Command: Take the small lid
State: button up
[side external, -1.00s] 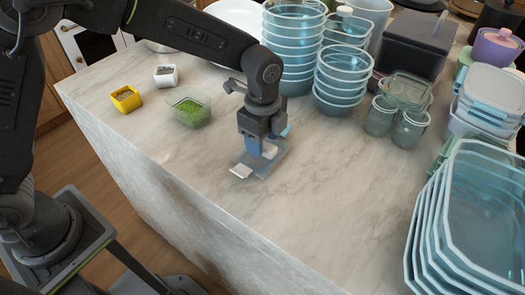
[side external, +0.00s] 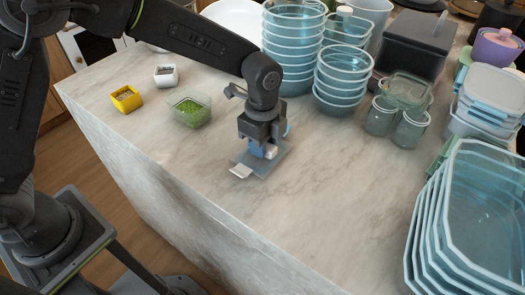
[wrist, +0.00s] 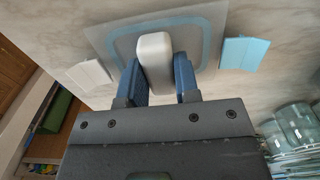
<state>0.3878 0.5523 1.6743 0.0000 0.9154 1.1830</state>
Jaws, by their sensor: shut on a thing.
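The small lid (side external: 262,167) is a flat grey plate on the marble counter, with a pale tab at its left end. In the wrist view the lid (wrist: 215,25) shows a blue ring, a raised white block in the middle (wrist: 155,58), and white and light-blue flaps on opposite sides. My gripper (side external: 262,150) points down over the lid. In the wrist view its blue fingers (wrist: 158,75) stand on both sides of the white block, shut on it. The lid appears to lie flat at counter level; any small gap beneath cannot be told.
Stacked blue bowls (side external: 340,75) and glass jars (side external: 410,128) stand behind and right. Large stacked containers (side external: 480,215) fill the right front. A green-filled tub (side external: 190,108), a yellow box (side external: 126,98) and a white box (side external: 166,76) sit at left. The counter around the lid is clear.

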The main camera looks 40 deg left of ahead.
jog(key=shift+r, duration=2.05)
jog(key=shift+f, duration=0.15)
notch_tip(320, 180, down, 3)
jog(key=shift+f, duration=0.2)
jog(key=shift+r, duration=0.5)
